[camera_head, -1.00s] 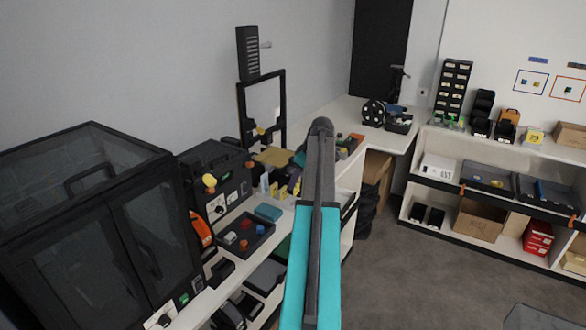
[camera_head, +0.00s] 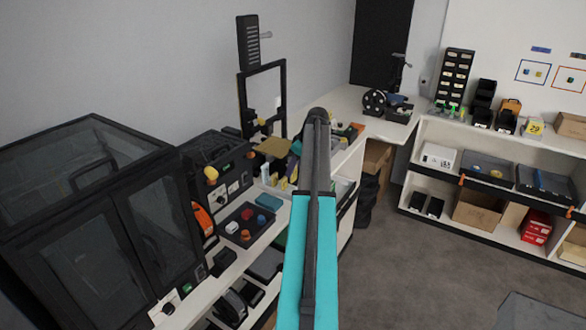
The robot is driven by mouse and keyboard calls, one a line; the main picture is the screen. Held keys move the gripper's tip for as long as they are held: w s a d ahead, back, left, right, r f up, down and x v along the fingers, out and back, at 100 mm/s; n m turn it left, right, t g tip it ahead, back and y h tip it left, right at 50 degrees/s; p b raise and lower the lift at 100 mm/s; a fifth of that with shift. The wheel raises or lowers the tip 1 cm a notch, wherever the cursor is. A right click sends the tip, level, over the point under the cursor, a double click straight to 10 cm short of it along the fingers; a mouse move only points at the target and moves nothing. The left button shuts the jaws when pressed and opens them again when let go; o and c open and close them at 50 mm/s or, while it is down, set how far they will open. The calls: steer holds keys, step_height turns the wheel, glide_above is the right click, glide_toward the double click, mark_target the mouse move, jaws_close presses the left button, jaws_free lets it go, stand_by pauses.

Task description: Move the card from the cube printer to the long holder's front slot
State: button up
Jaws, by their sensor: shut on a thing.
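My arm (camera_head: 308,250) rises through the middle of the view, cyan below and dark grey above. Its far end and my gripper are not clearly visible, hidden behind the upper link and among the bench clutter. A black upright frame (camera_head: 284,95), which may be a printer, stands on the bench at the back, with an olive-yellow plate (camera_head: 273,147) in front of it. Small yellow and white upright pieces (camera_head: 271,180) stand just left of my arm. I cannot tell which of these is the card or the long holder, or which machine is the cube printer.
A large dark glazed cabinet (camera_head: 90,220) fills the left. A black tray (camera_head: 225,222) with coloured knobs sits on the bench. A shelf unit (camera_head: 405,205) stands at right, with a yellow block marked 29 (camera_head: 534,127) on top. Floor (camera_head: 420,275) right of my arm is clear.

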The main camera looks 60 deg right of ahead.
mark_target(294, 174)
steer(key=shift+f+b, duration=0.65)
steer(key=shift+f, duration=1.25)
steer(key=shift+f+b, duration=1)
steer(key=shift+f, duration=0.8)
steer(key=o, duration=1.2)
steer(key=shift+r, duration=0.1)
steer(key=shift+b+v, duration=1.8)
steer(key=shift+v, duration=5.05)
